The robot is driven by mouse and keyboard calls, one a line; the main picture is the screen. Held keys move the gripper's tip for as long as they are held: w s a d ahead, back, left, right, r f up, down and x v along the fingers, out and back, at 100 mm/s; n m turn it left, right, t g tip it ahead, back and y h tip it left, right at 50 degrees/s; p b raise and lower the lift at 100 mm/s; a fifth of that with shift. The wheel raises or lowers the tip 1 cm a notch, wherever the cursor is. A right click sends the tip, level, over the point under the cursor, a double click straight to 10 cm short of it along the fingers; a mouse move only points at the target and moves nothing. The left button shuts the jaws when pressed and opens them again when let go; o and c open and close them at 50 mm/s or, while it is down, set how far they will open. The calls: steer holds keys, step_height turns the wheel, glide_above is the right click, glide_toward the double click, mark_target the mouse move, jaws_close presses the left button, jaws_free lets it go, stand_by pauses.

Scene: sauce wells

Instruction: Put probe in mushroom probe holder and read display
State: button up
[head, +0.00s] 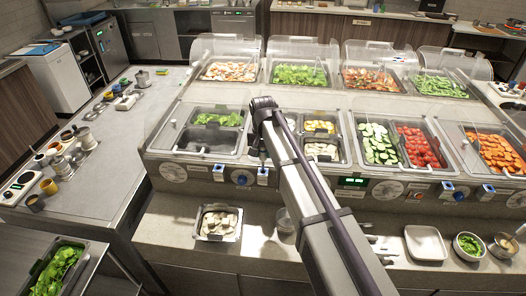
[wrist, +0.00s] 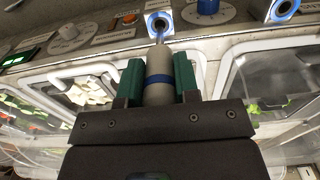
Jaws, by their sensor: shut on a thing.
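In the wrist view, my gripper (wrist: 160,82) has its green fingers shut on the probe (wrist: 159,65), a grey handle with a blue band. The probe's thin tip points at a blue-ringed white probe holder (wrist: 159,24) on the counter front and overlaps its opening; I cannot tell whether it is inside. That holder also shows in the head view (head: 262,176), below the dark end of my arm. A pan with pale, mushroom-like pieces (wrist: 92,92) shows left of the probe. A green-lit display (wrist: 15,57) shows at the left edge; its text is unreadable.
A second blue-ringed holder (wrist: 285,8) and a blue knob (wrist: 207,6) are on the same panel. A tray of pale pieces (head: 218,238) stands on the lower counter. Clear covers (head: 300,52) arch over the pans.

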mark_target(263, 158)
steer(key=shift+f, duration=0.25)
steer(key=shift+f+b, duration=0.15)
steer(key=shift+b, duration=0.2)
steer(key=shift+f+b, duration=1.05)
steer(key=shift+f, duration=0.1)
steer(key=shift+f+b, duration=1.25)
steer(key=shift+b, duration=0.05)
stand_by(2.6)
step_height(263, 158, up, 8)
steer(key=p, duration=0.7)
steer(key=shift+f+p, duration=0.15)
steer(key=shift+p, duration=0.15)
